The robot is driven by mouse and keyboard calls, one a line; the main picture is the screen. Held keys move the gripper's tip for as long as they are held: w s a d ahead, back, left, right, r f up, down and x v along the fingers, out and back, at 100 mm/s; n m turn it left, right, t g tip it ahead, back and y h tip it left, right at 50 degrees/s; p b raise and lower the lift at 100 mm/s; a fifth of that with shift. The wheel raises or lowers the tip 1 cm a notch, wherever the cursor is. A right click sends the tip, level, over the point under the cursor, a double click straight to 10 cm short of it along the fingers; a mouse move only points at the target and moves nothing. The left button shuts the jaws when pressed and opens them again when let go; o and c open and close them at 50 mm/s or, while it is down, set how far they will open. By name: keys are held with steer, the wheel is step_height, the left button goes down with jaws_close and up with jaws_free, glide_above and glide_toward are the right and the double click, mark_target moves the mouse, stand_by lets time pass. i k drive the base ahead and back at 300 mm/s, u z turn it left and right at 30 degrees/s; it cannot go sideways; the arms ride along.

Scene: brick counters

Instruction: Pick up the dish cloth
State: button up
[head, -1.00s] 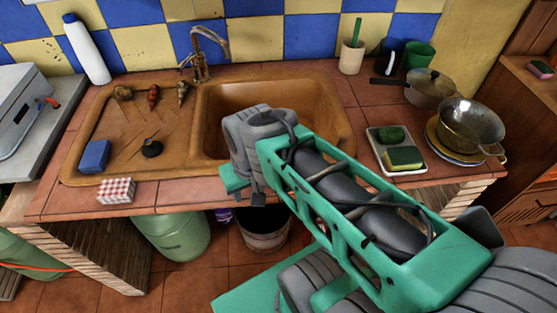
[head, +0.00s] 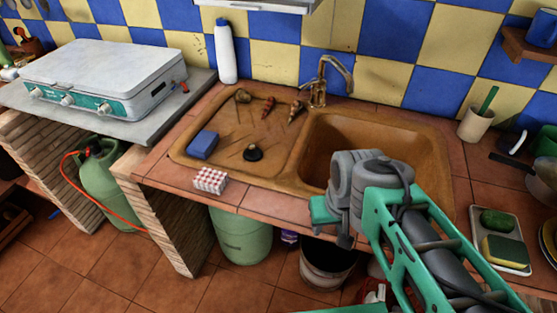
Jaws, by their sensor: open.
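The dish cloth appears to be the small folded red-and-white checked cloth (head: 210,180). It lies on the tiled front edge of the counter, left of the sink basin. My gripper (head: 331,222) is open and empty, over the counter's front edge by the basin. It is well to the right of the cloth and does not touch it. My arm hides part of the fingers and the right end of the basin.
A blue block (head: 203,145) and a black stopper (head: 253,153) lie on the drainboard, near several small items. A tray (head: 513,267) with sponges is at the right. A gas stove (head: 105,78) stands at the left. The counter edge between cloth and gripper is clear.

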mark_target(201, 147)
steer(key=u, duration=0.05)
steer(key=k, duration=0.5)
steer(key=u, duration=1.1)
steer(key=i, duration=1.35)
steer(key=u, duration=1.8)
